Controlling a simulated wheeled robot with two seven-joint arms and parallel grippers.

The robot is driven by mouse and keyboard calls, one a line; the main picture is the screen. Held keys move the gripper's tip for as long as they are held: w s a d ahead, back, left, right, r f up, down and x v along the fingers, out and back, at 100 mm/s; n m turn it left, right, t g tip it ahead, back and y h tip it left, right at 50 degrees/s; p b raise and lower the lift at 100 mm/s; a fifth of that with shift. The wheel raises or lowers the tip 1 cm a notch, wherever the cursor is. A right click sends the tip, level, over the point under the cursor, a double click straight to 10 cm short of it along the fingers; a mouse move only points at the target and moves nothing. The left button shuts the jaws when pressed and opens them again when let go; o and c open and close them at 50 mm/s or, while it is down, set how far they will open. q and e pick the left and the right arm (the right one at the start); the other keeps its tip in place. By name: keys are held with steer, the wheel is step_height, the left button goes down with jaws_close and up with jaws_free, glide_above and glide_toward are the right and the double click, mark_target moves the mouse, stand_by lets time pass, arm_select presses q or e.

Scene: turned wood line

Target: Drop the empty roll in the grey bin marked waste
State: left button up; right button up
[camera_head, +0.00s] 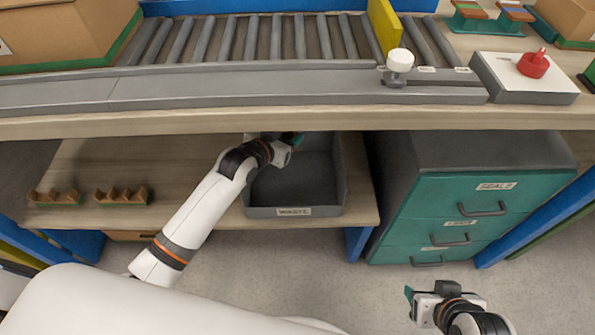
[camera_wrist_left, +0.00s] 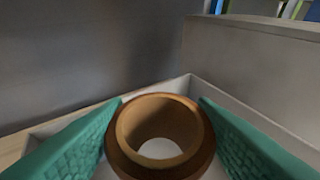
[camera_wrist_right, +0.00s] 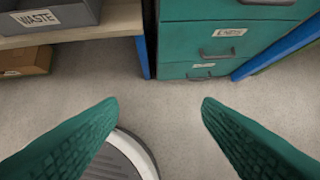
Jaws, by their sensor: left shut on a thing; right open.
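The grey bin marked waste (camera_head: 293,211) stands on the shelf under the bench. It also shows in the right wrist view (camera_wrist_right: 60,14). My left gripper (camera_head: 296,138) reaches to the back left part of the bin. In the left wrist view, its green fingers are shut on the empty roll (camera_wrist_left: 160,108), a brown hollow ring. The roll is hidden in the head view. My right gripper (camera_head: 409,303) is open and empty over the floor at the lower right.
A green drawer cabinet (camera_head: 478,196) labelled seals stands right of the bin. The bench with rollers (camera_head: 270,38) lies above. Two small wooden racks (camera_head: 122,195) sit on the shelf at left. A cardboard box (camera_wrist_right: 26,62) is below the shelf.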

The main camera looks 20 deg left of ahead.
arm_select(q)
steer(key=shift+f+b, duration=1.4)
steer(key=shift+b, duration=0.2)
arm_select(e)
steer(key=w+a+r+t+y, duration=0.2)
steer(key=w+a+r+t, duration=0.2)
steer(key=w+r+t, duration=0.4)
steer(key=shift+w+t, duration=0.3)
steer(key=shift+w, duration=0.6)
arm_select(q)
steer(key=o, duration=1)
steer(key=shift+o, duration=0.2)
steer(key=p+v, duration=0.3)
steer(key=v, duration=0.9)
steer(key=shift+p, duration=0.35)
arm_select(e)
steer(key=s+d+f+g+h, duration=0.2)
steer(key=s+d+f+g, duration=0.2)
steer(key=s+f+g, duration=0.5)
steer(key=s, duration=0.2)
steer(key=shift+s+d+g, duration=0.3)
